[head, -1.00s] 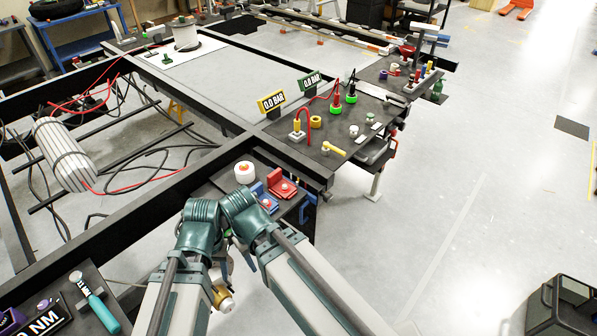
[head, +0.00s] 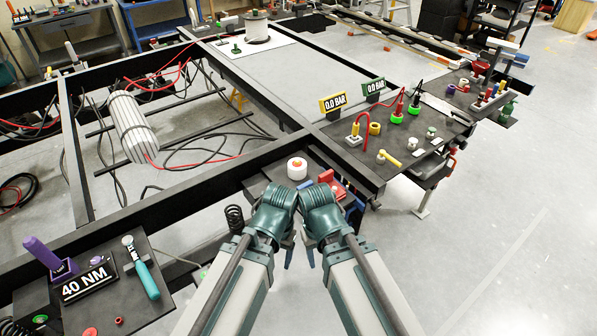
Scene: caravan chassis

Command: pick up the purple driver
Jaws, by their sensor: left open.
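The purple driver (head: 41,253) stands tilted at the lower left of the head view, its lower end at a purple holder (head: 66,269) beside the black 40 NM sign (head: 87,284). My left gripper (head: 290,252) is near the middle, well to the right of the driver and apart from it. It points down, open, with its fingers partly hidden behind the wrist. My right gripper (head: 309,256) is close beside it, also pointing down. Its jaws are mostly hidden by the arm, so I cannot tell their state.
A teal-handled tool (head: 144,273) lies right of the sign on the same dark shelf (head: 150,312). Black chassis beams (head: 160,207) run between this shelf and the right-hand work boards. A white roll (head: 297,168) and red block (head: 331,185) sit just beyond my wrists. Floor at right is clear.

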